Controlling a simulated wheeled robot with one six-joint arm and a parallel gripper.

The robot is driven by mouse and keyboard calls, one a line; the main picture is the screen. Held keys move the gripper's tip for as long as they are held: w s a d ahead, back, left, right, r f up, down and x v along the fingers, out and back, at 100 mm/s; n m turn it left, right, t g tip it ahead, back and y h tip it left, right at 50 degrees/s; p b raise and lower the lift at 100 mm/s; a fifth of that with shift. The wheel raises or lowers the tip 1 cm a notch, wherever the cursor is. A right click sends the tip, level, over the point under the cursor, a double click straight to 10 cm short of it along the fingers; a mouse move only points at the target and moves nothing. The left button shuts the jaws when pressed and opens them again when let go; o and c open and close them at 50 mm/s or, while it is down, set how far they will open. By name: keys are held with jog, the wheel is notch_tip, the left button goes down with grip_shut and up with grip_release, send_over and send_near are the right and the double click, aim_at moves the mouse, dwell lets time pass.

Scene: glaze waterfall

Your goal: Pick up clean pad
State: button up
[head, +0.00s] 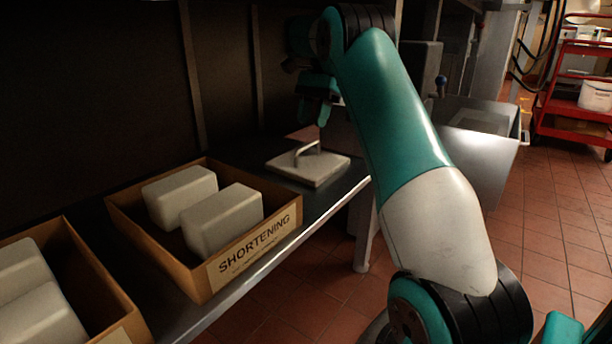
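A flat, pale square pad (325,171) with an upright handle (307,148) lies on the metal shelf, right of the shortening box. I take it to be the clean pad. My gripper (317,118) is teal and hangs over the pad, just above the handle. Its fingers are dark and small here, and the gap between them is unclear. The pad rests on the shelf.
A cardboard box marked SHORTENING (281,225) holds two white blocks (222,219). Another box (95,270) with white blocks stands at the lower left. The metal shelf (337,201) has a front edge above the tiled floor. A red cart (570,125) stands far right.

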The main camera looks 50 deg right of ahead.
aim_at(309, 145)
jog(key=shift+d+b+x, duration=0.15)
jog(key=shift+b+x, duration=1.3)
jog(key=shift+x, duration=0.25)
jog(key=shift+d+b+x, duration=0.2)
jog(key=shift+b+x, duration=1.25)
jog(key=shift+x, duration=0.25)
jog(key=shift+s, duration=0.15)
grip_shut()
